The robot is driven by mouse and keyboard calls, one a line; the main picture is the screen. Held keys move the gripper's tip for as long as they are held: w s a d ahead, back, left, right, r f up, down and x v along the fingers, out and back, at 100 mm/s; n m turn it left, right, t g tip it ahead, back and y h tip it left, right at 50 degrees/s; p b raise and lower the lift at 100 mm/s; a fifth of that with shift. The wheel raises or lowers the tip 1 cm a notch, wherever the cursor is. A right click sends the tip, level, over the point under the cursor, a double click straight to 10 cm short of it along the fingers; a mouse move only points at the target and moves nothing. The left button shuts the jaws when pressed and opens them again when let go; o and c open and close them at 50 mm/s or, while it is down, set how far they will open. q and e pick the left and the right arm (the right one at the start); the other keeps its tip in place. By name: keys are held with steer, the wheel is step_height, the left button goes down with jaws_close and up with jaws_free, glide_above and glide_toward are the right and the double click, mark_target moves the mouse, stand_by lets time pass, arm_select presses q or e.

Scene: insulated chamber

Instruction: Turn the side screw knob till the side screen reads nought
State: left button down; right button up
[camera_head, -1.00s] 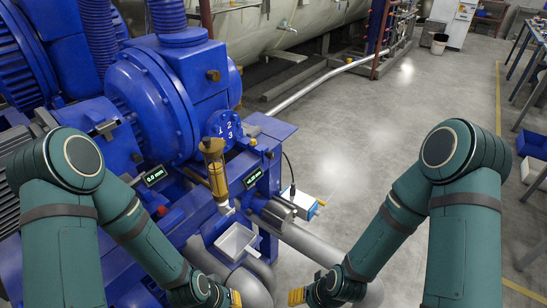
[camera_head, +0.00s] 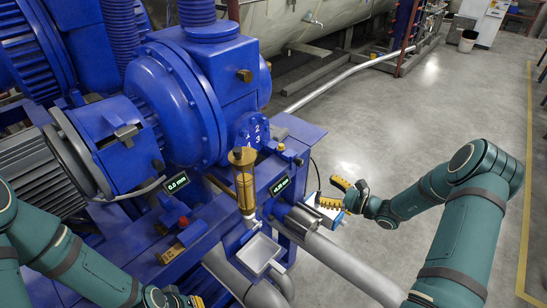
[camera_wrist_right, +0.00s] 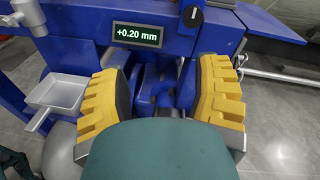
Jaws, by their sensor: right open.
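The side screen (camera_wrist_right: 137,34) reads +0.20 mm in the right wrist view; it also shows, too small to read surely, in the head view (camera_head: 280,185). My right gripper (camera_head: 336,193) is open beside the blue frame, with its yellow fingers apart. In the right wrist view its fingers (camera_wrist_right: 162,80) spread below and to the right of the screen. A dark blue part (camera_wrist_right: 160,92) shows between them; I cannot tell whether it is the side screw knob. My left gripper (camera_head: 180,299) is at the bottom edge, mostly cut off.
Another screen (camera_head: 176,182) on the blue machine (camera_head: 190,95) reads 0.0 mm. A black knob (camera_wrist_right: 192,18) with a white mark sits right of the side screen. A white tray (camera_head: 259,253) and grey pipe (camera_head: 345,262) lie below. The floor at right is clear.

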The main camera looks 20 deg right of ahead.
mark_target(302, 163)
steer(key=w+a, duration=0.1)
steer(key=w, duration=0.3)
steer(key=w+a+r+t, duration=0.1)
steer(key=w+a, duration=0.1)
steer(key=w, duration=0.3)
steer(key=w+a+r+m+t+h, duration=0.1)
steer(key=w, duration=0.3)
steer(key=shift+w+a, duration=0.15)
steer(key=shift+w, duration=0.05)
jaws_close()
